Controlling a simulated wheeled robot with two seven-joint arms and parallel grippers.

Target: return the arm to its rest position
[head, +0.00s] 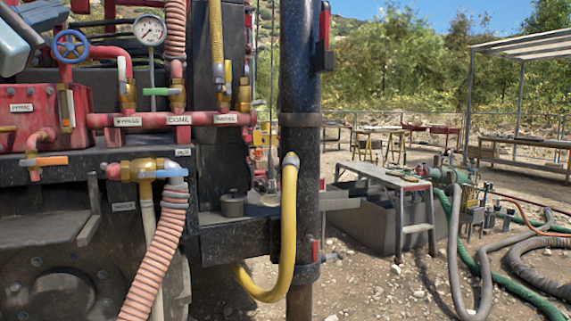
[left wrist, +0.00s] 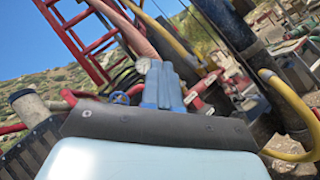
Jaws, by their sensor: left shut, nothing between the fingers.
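My left gripper (head: 16,36) shows at the upper left edge of the head view, partly cut off by the frame. It is in front of the red and black machine, left of the blue handwheel (head: 70,45). In the left wrist view its blue-grey fingers (left wrist: 162,72) are pressed together with nothing between them. The pipes and the pressure gauge (left wrist: 143,66) appear beyond the fingers, apart from them as far as I can tell. My right gripper is in neither view.
Red labelled pipes (head: 180,119) with valves, a pink ribbed hose (head: 160,245) and a yellow hose (head: 287,220) crowd the machine's front. A black upright post (head: 300,90) stands right of them. A metal step (head: 388,177) and a grey tank (head: 365,222) are farther right, on gravel.

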